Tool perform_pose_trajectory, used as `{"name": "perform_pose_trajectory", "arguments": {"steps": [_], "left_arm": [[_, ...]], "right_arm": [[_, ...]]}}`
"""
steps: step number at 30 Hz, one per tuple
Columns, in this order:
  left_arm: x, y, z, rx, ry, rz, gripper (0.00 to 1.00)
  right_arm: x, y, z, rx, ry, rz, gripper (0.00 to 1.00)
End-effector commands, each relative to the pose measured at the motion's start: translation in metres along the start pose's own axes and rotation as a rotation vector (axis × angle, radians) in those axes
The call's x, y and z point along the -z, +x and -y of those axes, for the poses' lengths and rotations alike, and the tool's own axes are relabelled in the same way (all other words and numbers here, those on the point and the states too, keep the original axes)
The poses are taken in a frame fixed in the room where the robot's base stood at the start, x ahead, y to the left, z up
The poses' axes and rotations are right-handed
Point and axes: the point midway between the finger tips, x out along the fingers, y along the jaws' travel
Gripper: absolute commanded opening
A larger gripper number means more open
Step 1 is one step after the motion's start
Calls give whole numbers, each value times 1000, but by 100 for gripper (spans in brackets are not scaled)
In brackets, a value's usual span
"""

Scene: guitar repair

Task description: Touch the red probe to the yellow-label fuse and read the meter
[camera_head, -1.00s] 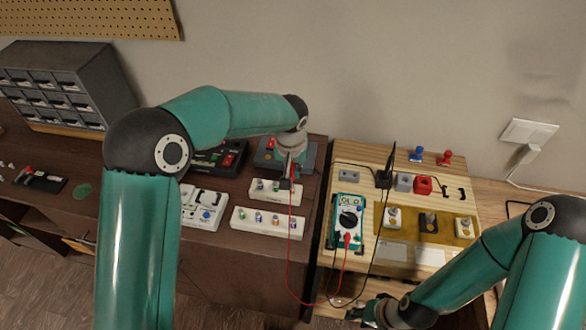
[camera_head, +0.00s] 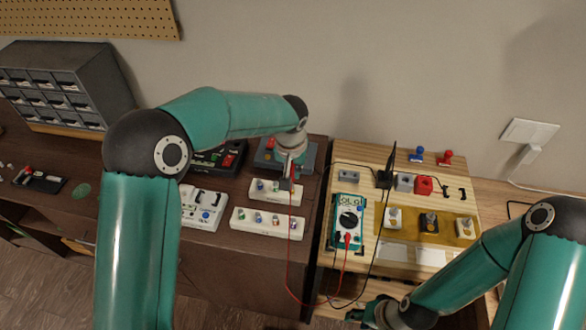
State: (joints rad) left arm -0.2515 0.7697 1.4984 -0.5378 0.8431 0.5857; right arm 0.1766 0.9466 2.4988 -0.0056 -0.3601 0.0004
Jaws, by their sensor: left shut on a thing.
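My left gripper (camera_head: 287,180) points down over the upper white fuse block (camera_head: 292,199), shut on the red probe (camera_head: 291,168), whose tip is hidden. I cannot tell whether the tip touches a fuse. The upper block holds small fuses; a lower white block (camera_head: 239,221) holds several with coloured bands. Their labels are too small for me to pick out the yellow one. The teal meter (camera_head: 348,222) lies on the light wooden board, with its dial and lit display (camera_head: 349,202); I cannot read it surely. My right gripper (camera_head: 364,312) is low near the board's front edge, its fingers unclear.
A red lead (camera_head: 290,250) and a black lead (camera_head: 371,262) loop down past the table edge. A black stand (camera_head: 384,179), red and grey blocks and a brass-coloured plate (camera_head: 440,238) occupy the board. A white switch box (camera_head: 204,208) stands left of the fuse blocks.

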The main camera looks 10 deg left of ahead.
Motion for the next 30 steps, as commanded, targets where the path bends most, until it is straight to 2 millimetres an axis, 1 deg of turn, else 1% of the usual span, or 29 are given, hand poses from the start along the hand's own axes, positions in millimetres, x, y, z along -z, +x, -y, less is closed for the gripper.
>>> {"name": "perform_pose_trajectory", "arguments": {"steps": [19,30], "left_arm": [[-2,8,0,0,0,0,0],[-2,8,0,0,0,0,0]], "right_arm": [[0,8,-3,0,0,0,38],[0,8,-3,0,0,0,38]]}}
